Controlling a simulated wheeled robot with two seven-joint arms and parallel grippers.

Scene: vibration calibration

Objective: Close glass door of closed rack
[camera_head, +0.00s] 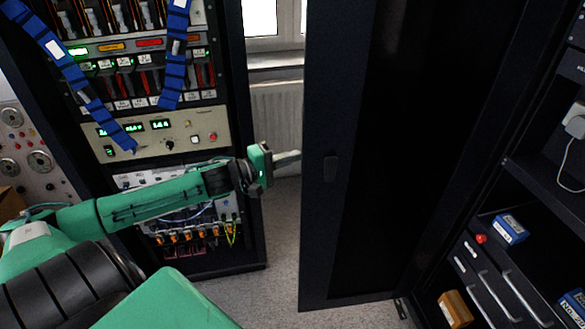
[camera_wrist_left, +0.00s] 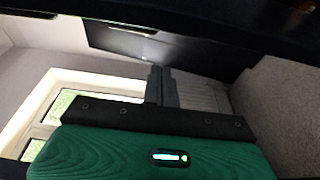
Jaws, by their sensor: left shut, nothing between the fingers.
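The rack door (camera_head: 335,110) is a tall dark panel in the middle of the head view. It has a dark frame, a darker pane, and a small handle plate (camera_head: 331,168) near its left edge. It stands swung out, open, to the left of the black rack (camera_head: 510,165). My left gripper (camera_head: 298,156) is shut and empty. In the head view its tip points at the door's left edge, with a small gap in the picture; I cannot tell whether they touch. In the left wrist view the closed fingers (camera_wrist_left: 161,85) point toward a dark surface (camera_wrist_left: 165,45). My right gripper is not shown.
Another rack (camera_head: 160,140) with instruments, wires and blue straps stands on the left, behind my left arm. A window and radiator (camera_head: 275,110) are at the back. Grey floor (camera_head: 275,230) is clear between that rack and the door. Drawers and small boxes (camera_head: 510,229) are at right.

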